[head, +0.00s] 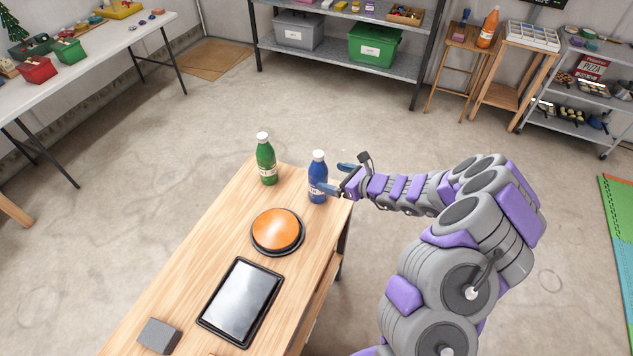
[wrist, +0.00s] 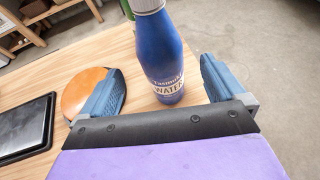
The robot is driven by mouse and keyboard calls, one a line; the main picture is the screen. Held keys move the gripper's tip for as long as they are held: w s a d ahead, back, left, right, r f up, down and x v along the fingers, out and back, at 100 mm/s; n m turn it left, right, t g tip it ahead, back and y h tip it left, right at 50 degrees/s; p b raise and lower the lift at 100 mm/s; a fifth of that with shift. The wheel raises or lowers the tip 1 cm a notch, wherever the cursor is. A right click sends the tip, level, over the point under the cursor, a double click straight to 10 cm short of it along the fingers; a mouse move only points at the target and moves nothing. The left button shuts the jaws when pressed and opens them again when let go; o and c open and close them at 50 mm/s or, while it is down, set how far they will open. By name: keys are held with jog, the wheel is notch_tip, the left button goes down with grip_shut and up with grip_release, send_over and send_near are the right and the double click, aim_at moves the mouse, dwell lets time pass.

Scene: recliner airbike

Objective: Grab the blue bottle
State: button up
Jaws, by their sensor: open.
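The blue bottle (head: 318,178) stands upright near the far right corner of the wooden table, with a white cap and a white label. In the wrist view the blue bottle (wrist: 162,55) stands between my two blue fingers, and its top runs out of the frame. My gripper (head: 334,178) is open at the bottle's right side. In the wrist view my gripper (wrist: 160,88) shows a finger on each side of the bottle, with a visible gap on the right. Whether the left finger touches it I cannot tell.
A green bottle (head: 266,160) stands to the left of the blue one. An orange round button (head: 277,230), a black-framed tablet (head: 240,300) and a grey block (head: 158,336) lie on the wooden table (head: 190,270). The floor around the table is clear.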

aim_at(318, 172)
jog(key=shift+w+a+f, duration=0.4)
jog(key=shift+w+a, duration=0.05)
jog(key=shift+w, duration=0.1)
jog(key=x, duration=0.2)
jog(key=b+x, duration=0.1)
jog(key=x, duration=0.2)
jog(key=shift+a+r+b, duration=0.15)
jog(key=shift+a+b, duration=0.2)
jog(key=shift+a, duration=0.2)
jog(key=shift+d, duration=0.2)
jog(key=shift+d+r, duration=0.1)
jog(key=shift+d, duration=0.1)
jog(key=shift+c, duration=1.1)
jog(key=shift+a, duration=0.25)
jog(key=c, duration=1.3)
jog(key=shift+o, duration=0.2)
